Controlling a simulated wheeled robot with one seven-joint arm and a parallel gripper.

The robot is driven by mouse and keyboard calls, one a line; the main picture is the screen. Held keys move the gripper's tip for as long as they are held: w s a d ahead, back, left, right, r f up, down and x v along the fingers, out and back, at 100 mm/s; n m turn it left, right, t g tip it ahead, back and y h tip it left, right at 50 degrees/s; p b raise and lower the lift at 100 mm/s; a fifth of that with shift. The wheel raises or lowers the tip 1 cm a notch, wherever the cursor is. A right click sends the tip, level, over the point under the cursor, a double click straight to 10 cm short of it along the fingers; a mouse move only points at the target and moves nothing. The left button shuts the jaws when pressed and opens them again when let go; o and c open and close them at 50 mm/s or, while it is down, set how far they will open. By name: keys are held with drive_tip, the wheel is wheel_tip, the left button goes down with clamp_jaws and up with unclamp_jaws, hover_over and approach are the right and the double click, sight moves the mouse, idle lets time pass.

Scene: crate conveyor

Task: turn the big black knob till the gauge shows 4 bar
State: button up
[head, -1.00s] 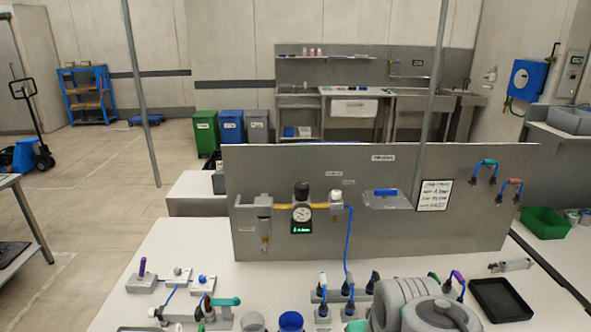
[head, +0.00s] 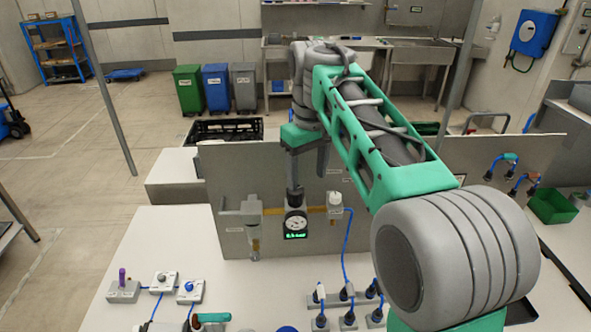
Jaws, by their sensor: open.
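The gauge (head: 295,223) is a round white dial on the upright grey panel, with a small green digital readout (head: 295,235) below it. The digits are too small to read surely. The big black knob (head: 294,199) stands directly above the dial, and its upper part is partly hidden. My gripper (head: 305,177) is open, its fingers pointing down at the knob's top. One finger appears in line with the knob and the other to its right. I cannot tell whether either touches it.
The grey panel (head: 228,180) carries a filter unit (head: 253,222) left of the gauge and a white-topped fitting (head: 335,203) with a blue hose to its right. Small valve blocks (head: 190,291) and several plugged sockets stand on the white table (head: 125,245). My arm hides the panel's right-middle part.

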sight(295, 194)
drive_tip(key=shift+n+g, duration=0.3)
drive_tip(key=shift+n, duration=0.3)
drive_tip(key=w+a+r, duration=0.2)
drive_tip(key=shift+w+a+p, duration=0.2)
drive_tip(key=shift+w+p, duration=0.15)
drive_tip(key=shift+a+f, duration=0.1)
drive_tip(key=shift+a, duration=0.05)
wheel_tip(295, 194, down, 8)
drive_tip(key=b, duration=0.3)
drive_tip(key=shift+r, duration=0.2)
clamp_jaws()
